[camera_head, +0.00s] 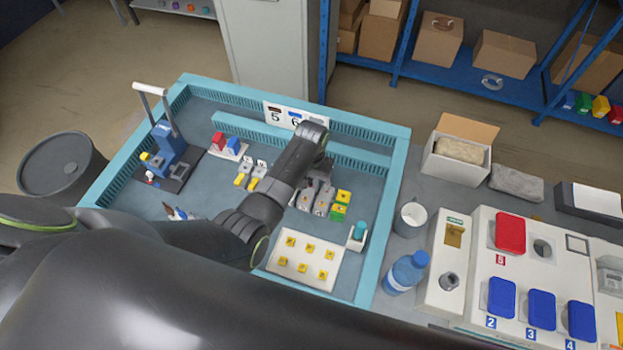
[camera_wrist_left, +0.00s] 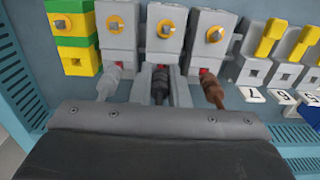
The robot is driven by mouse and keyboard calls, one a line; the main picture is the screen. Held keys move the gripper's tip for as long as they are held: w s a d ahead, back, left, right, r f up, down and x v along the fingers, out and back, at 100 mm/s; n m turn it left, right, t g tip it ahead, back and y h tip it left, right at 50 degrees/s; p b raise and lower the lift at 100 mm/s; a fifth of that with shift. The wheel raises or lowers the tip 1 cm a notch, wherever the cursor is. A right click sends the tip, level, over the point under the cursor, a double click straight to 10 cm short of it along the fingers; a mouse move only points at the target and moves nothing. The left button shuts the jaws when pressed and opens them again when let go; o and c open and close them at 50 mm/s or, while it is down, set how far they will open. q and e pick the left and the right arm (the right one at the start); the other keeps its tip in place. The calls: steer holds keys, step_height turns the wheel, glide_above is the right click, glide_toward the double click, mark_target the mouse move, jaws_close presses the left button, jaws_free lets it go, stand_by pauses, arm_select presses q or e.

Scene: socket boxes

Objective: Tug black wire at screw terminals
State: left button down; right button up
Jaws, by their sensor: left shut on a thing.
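The screw terminals are a row of grey blocks with yellow-ringed screws (camera_wrist_left: 165,32), and a green-yellow block (camera_wrist_left: 72,35) stands at the left end in the left wrist view. In the head view the grey blocks (camera_head: 322,201) show partly behind my arm. The black wire (camera_wrist_left: 160,84) comes out of the middle grey block. My left gripper (camera_wrist_left: 161,92) is shut on the black wire just in front of its terminal. A grey wire (camera_wrist_left: 114,78) lies to its left and a brown wire (camera_wrist_left: 212,92) to its right. My right gripper is not in view.
Lever terminals (camera_wrist_left: 269,52) with number tags stand to the right in the left wrist view. The teal tray rim (camera_head: 399,160) encloses the work area.

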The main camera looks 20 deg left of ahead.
arm_select(q)
steer(key=shift+d, duration=0.3)
steer(key=c, duration=1.3)
jaws_free()
steer(key=shift+a, duration=0.1)
steer(key=o, duration=0.4)
steer(key=shift+a+f, duration=0.1)
step_height(320, 180, up, 3)
steer(key=shift+f+p, duration=0.1)
steer(key=shift+p, duration=0.65)
steer(key=shift+r, duration=2.4)
